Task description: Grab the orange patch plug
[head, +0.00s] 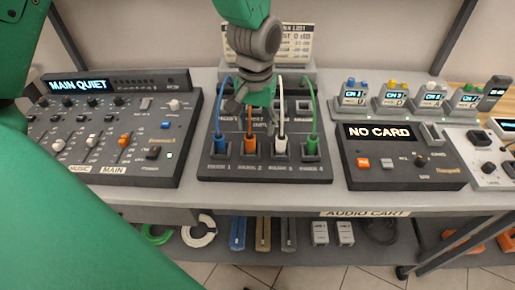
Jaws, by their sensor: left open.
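The orange patch plug (250,144) stands in the front row of the patch box (265,173), second from the left, with its orange cable rising behind it. A blue plug (221,143) is on its left, and a white plug (281,144) and a green plug (312,143) are on its right. My left gripper (252,112) reaches down from the top over the box, just above and behind the orange plug in the picture. It is open and holds nothing. It hides part of the box and the cables. My right gripper is not in view.
A mixer (105,130) reading "MAIN QUIET" stands at left. A "NO CARD" recorder (400,160) stands at right, with small display units (354,97) behind it. A sign (296,42) stands behind the box. The neighbouring plugs and cables leave narrow gaps.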

